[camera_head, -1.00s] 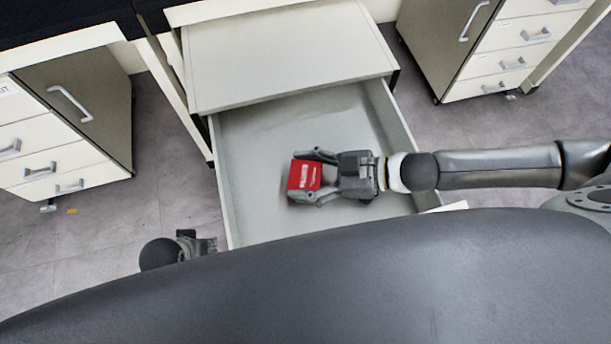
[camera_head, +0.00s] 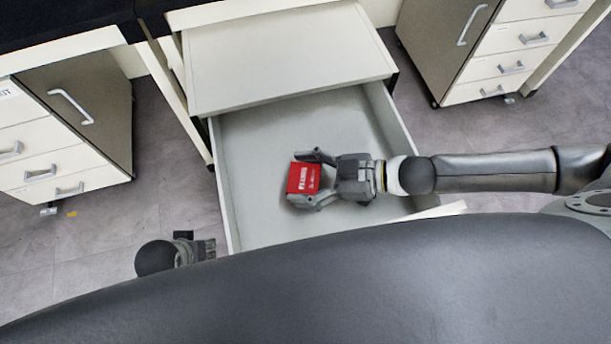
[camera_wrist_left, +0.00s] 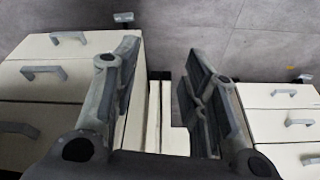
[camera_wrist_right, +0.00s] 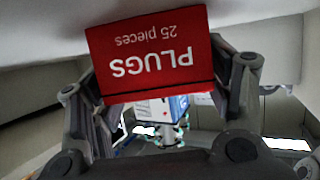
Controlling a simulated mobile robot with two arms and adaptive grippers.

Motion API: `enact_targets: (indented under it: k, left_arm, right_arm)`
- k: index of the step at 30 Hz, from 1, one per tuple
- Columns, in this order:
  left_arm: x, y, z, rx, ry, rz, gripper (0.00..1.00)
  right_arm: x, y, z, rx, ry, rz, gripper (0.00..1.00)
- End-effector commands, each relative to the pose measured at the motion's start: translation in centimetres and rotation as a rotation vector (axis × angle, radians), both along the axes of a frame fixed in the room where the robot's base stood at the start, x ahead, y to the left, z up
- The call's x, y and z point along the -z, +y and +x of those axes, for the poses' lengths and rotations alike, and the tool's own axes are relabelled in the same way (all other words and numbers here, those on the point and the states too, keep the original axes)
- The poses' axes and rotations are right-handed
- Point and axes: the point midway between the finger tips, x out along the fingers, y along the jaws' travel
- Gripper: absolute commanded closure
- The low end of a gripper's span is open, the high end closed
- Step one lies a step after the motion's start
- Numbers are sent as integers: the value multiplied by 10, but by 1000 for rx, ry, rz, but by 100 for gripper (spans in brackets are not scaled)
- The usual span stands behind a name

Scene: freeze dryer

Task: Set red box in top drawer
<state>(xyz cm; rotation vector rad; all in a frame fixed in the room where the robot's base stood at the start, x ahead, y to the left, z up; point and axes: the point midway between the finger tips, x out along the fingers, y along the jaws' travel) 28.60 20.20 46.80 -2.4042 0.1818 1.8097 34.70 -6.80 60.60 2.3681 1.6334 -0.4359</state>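The red box (camera_head: 303,178), printed "PLUGS", is inside the outline of the pulled-out drawer (camera_head: 265,130) in the head view. My right gripper (camera_head: 312,178) reaches in from the right with a finger on each side of the box. In the right wrist view the red box (camera_wrist_right: 150,55) appears upside down between the fingers, which touch its sides. Whether the box rests on the drawer floor is hard to tell. My left gripper (camera_head: 207,249) is outside the drawer at lower left; in the left wrist view its fingers (camera_wrist_left: 165,90) are apart and empty.
The cabinet top (camera_head: 285,55) lies behind the drawer. A cabinet with drawers (camera_head: 75,130) stands at left and another (camera_head: 505,50) at upper right. Grey floor is free on both sides. The drawer floor around the box is clear.

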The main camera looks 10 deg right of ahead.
Motion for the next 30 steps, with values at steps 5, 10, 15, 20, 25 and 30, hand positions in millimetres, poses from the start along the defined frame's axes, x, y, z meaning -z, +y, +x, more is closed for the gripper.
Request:
enact_targets:
  k: [5,10,15,20,25,30]
  left_arm:
    - [4,0,0,0,0,0,60]
    - [5,0,0,0,0,0,60]
    - [4,0,0,0,0,0,60]
    - [24,0,-4,3,21,3,60]
    - [41,0,-4,4,27,2,60]
    - [52,0,-5,5,30,2,60]
  right_arm:
    - [17,0,-9,0,31,-10,15]
    - [17,0,-9,0,33,-10,15]
    - [9,0,-9,0,33,-10,15]
    - [-5,-21,-15,4,33,-14,15]
    - [-19,-46,-23,3,26,-12,15]
    - [-28,-61,-29,2,22,-10,15]
